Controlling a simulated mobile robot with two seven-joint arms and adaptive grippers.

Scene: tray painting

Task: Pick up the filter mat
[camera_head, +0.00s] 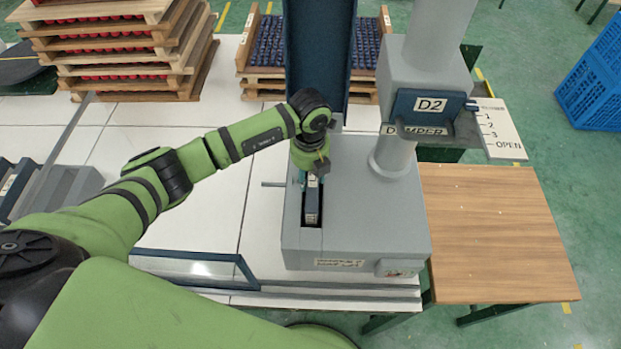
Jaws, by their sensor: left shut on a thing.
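My left gripper (311,177) points down over the slot in the top of the grey machine (375,225). It is shut on the upper end of a narrow dark piece with a pale face, which I take to be the filter mat (312,206). The piece stands in the slot, and its lower part is hidden there. My gripper and wrist partly cover its far end. I cannot tell whether the piece is lifted at all. My right gripper is not in view.
A grey column with a D2 label (431,104) rises right of the slot, and a dark blue upright (319,50) stands behind it. Stacked wooden trays (110,45) stand at the back left. A bare wooden table (495,235) is on the right. A blue crate (595,85) is beyond.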

